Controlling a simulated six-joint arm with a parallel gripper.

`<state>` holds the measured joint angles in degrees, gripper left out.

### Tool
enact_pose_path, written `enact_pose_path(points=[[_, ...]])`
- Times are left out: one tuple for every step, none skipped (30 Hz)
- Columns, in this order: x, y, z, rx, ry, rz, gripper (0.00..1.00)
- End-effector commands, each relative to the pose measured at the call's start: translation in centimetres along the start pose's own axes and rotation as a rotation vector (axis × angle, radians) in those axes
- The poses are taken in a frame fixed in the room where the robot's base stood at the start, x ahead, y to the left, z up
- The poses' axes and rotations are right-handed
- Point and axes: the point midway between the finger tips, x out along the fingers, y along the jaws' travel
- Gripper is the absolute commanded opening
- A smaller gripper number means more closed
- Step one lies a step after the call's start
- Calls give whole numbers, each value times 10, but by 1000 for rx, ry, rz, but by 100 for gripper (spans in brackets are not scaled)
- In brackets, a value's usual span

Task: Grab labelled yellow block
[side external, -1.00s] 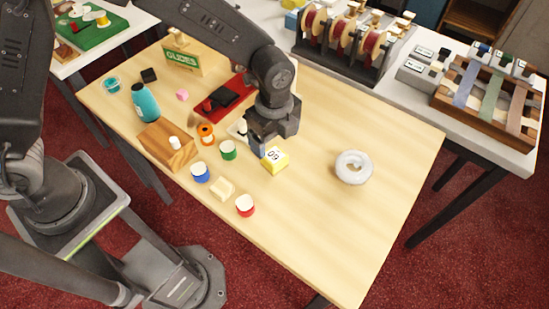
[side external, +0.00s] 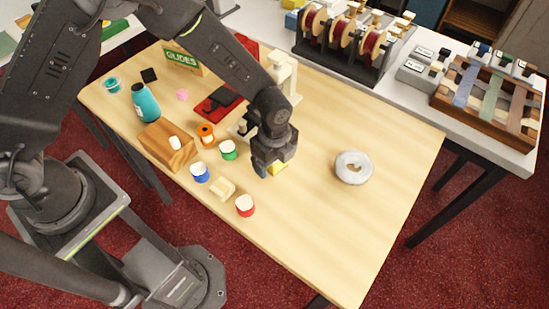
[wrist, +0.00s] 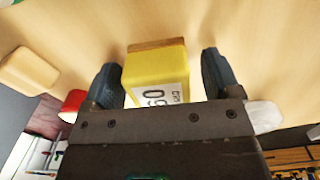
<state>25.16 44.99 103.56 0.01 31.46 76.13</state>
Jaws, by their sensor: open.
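The yellow block (wrist: 155,70) has a white label with dark figures on one face. In the wrist view it sits between the two fingers of my open gripper (wrist: 160,85), with a gap to the right finger and a narrower one to the left. The label is out of sight there.
On the table (side external: 330,225) a green-banded spool (side external: 228,150), a blue one (side external: 200,173) and a red one (side external: 245,205) stand left of my gripper, with a cream block (side external: 222,188). A white ring (side external: 353,168) lies to the right. The front right is clear.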

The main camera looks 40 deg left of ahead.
Motion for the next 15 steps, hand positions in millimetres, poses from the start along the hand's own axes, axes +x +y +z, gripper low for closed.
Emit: enact_pose_path(points=[[0,0,0,0,0,0,83],[0,0,0,0,0,0,80],[0,0,0,0,0,0,76],[0,0,0,0,0,0,73],[0,0,0,0,0,0,71],[0,0,0,0,0,0,67],[0,0,0,0,0,0,64],[0,0,0,0,0,0,61],[0,0,0,0,0,0,57],[-1,0,0,0,0,0,54],[-1,0,0,0,0,0,51],[-1,0,0,0,0,0,48],[-1,0,0,0,0,0,45],[-1,0,0,0,0,0,42],[-1,0,0,0,0,0,38]])
